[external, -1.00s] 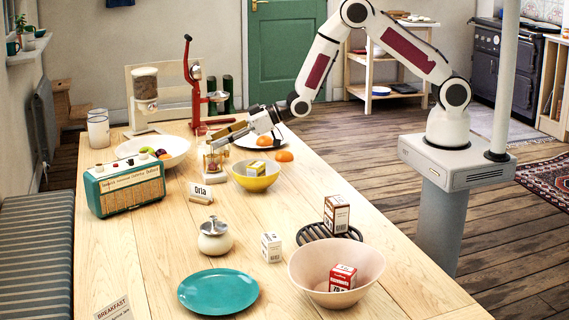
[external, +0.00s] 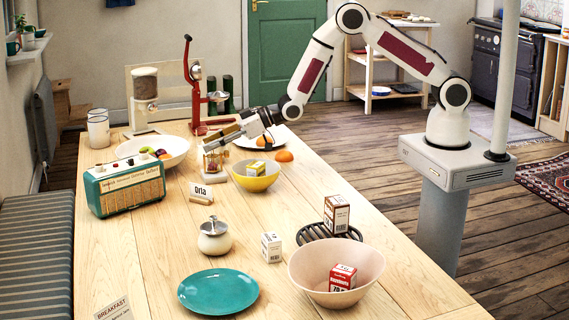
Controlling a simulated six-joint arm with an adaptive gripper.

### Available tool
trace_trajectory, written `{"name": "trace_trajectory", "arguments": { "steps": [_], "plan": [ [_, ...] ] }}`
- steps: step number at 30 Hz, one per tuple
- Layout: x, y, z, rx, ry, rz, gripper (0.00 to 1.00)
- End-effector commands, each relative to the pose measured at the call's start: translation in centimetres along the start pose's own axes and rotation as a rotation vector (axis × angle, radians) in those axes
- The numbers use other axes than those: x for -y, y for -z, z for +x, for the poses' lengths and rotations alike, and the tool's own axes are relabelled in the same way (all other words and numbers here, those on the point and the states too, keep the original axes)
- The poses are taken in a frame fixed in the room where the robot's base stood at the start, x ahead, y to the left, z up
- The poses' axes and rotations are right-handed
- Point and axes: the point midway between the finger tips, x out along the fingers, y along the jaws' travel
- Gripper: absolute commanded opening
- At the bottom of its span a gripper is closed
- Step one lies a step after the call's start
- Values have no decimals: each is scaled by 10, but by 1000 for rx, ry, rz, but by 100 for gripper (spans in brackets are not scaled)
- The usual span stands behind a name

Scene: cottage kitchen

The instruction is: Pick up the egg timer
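The egg timer, a small sand-glass in a pale wooden frame with a pinkish glass (external: 213,163), stands on the table behind the Orla name card. My gripper (external: 208,145) reaches in from the right, tilted down, with its fingertips at the top of the egg timer. Its two fingers, one tan and one grey, show one above the other. The fingers hide part of the timer's top, and I cannot tell whether they touch or grip it.
A yellow bowl (external: 256,182) with a small box stands close to the right. The Orla card (external: 201,191) is just in front. A white fruit bowl (external: 176,155) is left, a red press (external: 194,90) behind. Oranges (external: 284,156) and a white plate (external: 283,138) lie beyond the yellow bowl.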

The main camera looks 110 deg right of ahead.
Motion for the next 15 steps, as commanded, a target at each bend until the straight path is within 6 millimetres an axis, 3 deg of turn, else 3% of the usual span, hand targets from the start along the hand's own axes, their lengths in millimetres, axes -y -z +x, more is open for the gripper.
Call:
{"name": "trace_trajectory", "arguments": {
  "steps": [1, 3, 4, 15],
  "plan": [
    [0, 0, 0, 0, 0, 0, 21],
    [0, 0, 0, 0, 0, 0, 2],
    [0, 0, 0, 0, 0, 0, 0],
    [0, 5, 0, -8, 0, -1, 0]
  ]
}}
